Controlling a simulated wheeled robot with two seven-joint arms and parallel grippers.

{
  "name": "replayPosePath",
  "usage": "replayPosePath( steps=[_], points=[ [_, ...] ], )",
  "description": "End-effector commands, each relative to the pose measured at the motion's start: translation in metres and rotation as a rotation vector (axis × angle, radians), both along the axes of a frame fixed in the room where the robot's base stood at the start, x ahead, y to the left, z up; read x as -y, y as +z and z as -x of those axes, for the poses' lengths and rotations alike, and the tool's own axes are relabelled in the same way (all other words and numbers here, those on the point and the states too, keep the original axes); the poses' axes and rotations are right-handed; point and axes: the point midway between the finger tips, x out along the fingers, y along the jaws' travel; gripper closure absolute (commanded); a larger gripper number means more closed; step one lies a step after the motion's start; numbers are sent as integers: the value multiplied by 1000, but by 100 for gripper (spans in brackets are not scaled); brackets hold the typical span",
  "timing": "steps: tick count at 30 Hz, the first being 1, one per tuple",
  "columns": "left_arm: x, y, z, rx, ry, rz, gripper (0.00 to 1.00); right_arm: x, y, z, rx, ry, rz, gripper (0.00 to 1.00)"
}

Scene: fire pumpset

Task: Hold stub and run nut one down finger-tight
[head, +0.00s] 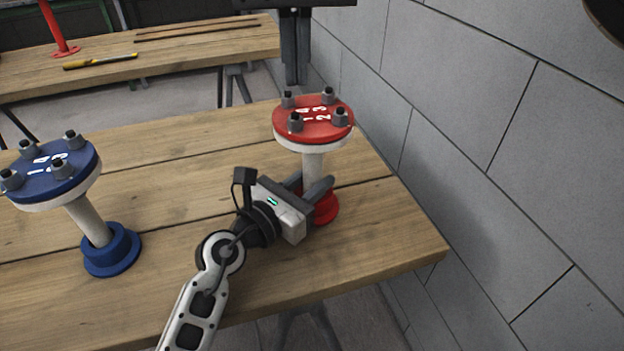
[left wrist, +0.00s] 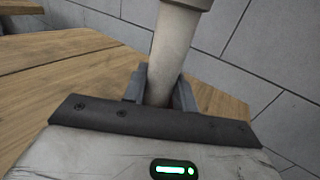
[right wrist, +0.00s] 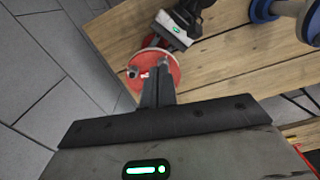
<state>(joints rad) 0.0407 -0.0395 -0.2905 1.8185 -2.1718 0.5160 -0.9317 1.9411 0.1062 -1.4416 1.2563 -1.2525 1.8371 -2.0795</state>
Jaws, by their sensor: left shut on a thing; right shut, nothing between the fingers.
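The red stub stands on the table with a red numbered flange (head: 316,111) on top, a pale pipe (head: 313,163) and a red foot (head: 325,212). My right gripper (head: 297,78) is shut and empty, pointing down above and behind the flange. In the right wrist view its fingers (right wrist: 157,80) hide part of the flange.
A similar blue stub (head: 55,172) stands at the left of the table (head: 180,150). A grey block wall (head: 480,190) runs close along the right side. A second table behind holds a yellow-handled tool (head: 100,62), dark rods and a red stand (head: 60,40).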

Motion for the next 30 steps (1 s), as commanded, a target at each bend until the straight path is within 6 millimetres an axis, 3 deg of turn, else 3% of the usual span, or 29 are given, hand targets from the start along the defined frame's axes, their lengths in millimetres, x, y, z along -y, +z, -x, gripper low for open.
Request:
replayPosePath(
  steps=[6,21,30],
  points=[
    [0,-1,0,-3,-1,-1,100,6,-1,0,-2,157,-2,100],
    [0,-1,0,-3,-1,-1,100,5,-57,0,-2,159,-3,100],
    [0,-1,0,-2,0,-2,100,5,-68,0,-1,158,-2,100]
  ],
)
